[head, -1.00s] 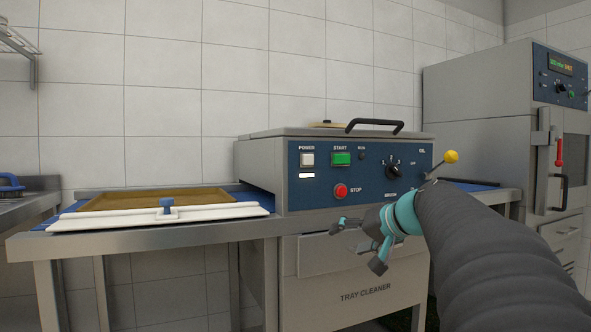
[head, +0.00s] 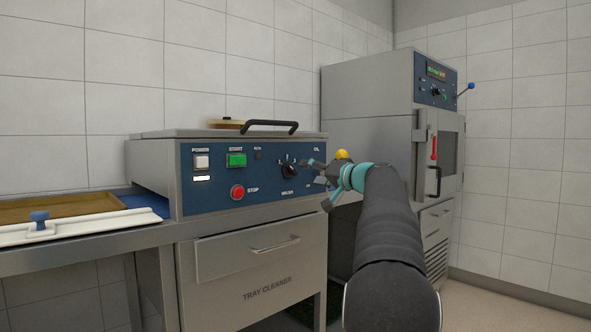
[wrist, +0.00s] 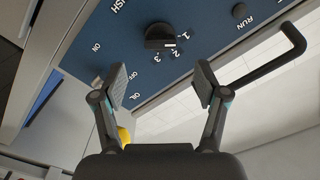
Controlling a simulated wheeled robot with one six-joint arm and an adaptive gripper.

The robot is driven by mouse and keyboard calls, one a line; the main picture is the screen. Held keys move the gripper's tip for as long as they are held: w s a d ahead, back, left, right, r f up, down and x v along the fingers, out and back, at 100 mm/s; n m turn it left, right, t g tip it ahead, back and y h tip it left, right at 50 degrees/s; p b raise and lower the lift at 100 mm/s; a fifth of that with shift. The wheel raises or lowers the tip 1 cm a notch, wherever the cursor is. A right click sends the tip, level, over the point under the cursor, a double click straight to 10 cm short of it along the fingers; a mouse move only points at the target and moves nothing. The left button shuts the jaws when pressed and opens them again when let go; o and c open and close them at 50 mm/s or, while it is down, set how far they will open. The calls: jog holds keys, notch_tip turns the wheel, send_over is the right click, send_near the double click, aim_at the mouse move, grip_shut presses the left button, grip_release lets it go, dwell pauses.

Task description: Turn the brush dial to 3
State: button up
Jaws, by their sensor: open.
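The brush dial (head: 289,171) is a black knob on the blue front panel of the tray cleaner, right of the start and stop buttons. In the wrist view the dial (wrist: 158,37) is ahead of the fingers, with 1, 2 and 3 printed along one side. A white mark shows on its edge near the numbers; I cannot tell exactly which it points to. My gripper (head: 318,183) is open and empty, just right of the dial in the head view. In the wrist view my gripper (wrist: 160,75) has its fingers spread, apart from the dial.
A green start button (head: 236,160) and red stop button (head: 237,192) are on the panel. A black lid handle (head: 269,127) stands above. A yellow-ball lever (head: 342,155) is close to my gripper. A tray (head: 60,208) lies left; an oven (head: 368,95) stands right.

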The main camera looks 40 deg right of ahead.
aim_at(295, 170)
jog(key=w, duration=0.2)
jog(key=w+p, duration=0.1)
jog(key=w, duration=0.4)
jog(key=shift+w+a+p, duration=0.3)
jog(key=shift+a+p, duration=0.05)
jog(key=shift+d, duration=0.1)
jog(key=c, duration=1.2)
